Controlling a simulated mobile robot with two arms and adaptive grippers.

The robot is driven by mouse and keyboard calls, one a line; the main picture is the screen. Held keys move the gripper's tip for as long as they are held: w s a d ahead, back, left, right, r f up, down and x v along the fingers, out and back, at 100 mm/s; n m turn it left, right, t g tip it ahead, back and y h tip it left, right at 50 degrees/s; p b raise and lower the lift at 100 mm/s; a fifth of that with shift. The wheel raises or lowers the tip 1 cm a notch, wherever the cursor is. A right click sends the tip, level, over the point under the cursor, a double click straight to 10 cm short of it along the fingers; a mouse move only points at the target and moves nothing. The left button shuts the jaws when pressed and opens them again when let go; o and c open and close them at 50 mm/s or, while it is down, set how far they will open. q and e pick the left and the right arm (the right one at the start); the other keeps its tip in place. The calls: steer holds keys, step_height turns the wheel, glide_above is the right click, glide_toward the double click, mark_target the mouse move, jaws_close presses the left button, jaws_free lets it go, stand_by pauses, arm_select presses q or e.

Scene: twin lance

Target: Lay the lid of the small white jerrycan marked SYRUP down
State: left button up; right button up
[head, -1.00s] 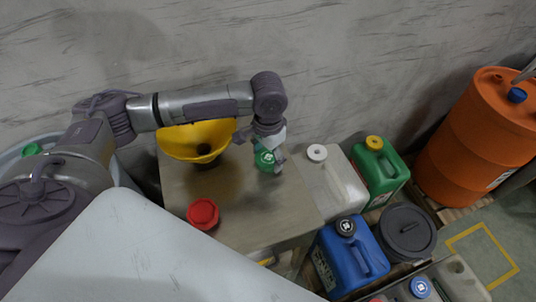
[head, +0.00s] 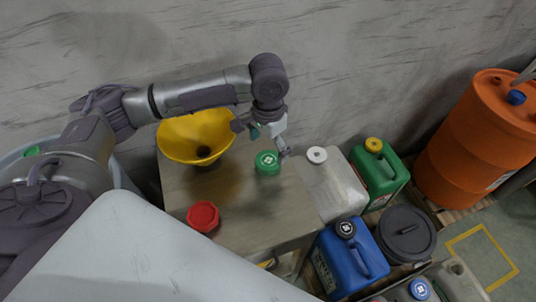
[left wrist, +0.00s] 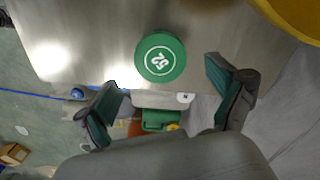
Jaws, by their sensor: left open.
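A round green lid (head: 267,162) with a white mark lies flat on the table (head: 245,215). It also shows in the left wrist view (left wrist: 161,57). My left gripper (head: 263,139) is open and empty just above and behind the lid, apart from it. Its two spread fingers (left wrist: 163,76) show in the left wrist view. A small pale jerrycan (head: 456,277) at the lower right shows no cap on its neck; a SYRUP mark cannot be read. Another white jerrycan (head: 333,185) with a white cap stands right of the table. My right gripper is out of view.
Green (head: 383,178) and blue (head: 345,262) jerrycans, a dark lidded bucket (head: 406,232) and an orange drum (head: 475,140) stand to the right. The table's front middle is clear.

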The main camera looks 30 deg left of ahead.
mark_target(268, 160)
arm_select(q)
step_height(268, 160, up, 7)
stand_by(0.3)
stand_by(0.5)
